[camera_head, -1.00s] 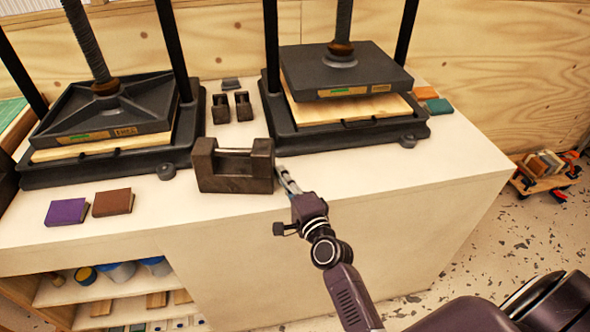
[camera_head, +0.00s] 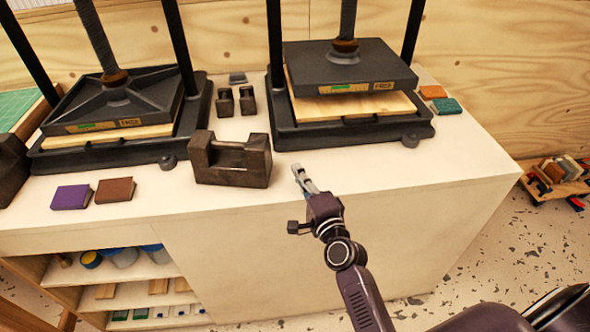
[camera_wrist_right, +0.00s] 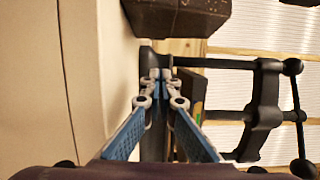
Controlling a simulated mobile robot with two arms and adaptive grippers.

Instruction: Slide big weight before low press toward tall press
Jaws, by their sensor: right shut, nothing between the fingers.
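The big weight (camera_head: 232,168), a dark block with a handle bar across its notched top, stands upright on the white bench top. It is in front of the gap between the left press (camera_head: 118,108) and the right press (camera_head: 350,72). The pictures do not make clear which press is the low one. My right gripper (camera_head: 298,170) is shut and empty, just right of the weight with a small gap between them. In the right wrist view the shut fingertips (camera_wrist_right: 160,84) show below a dark block (camera_wrist_right: 178,14), probably the weight. My left gripper is not in view.
Purple (camera_head: 70,197) and brown (camera_head: 115,190) blocks lie at the front left. Another dark weight (camera_head: 10,168) is at the left edge. The bench top right of my gripper is clear up to its right edge.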

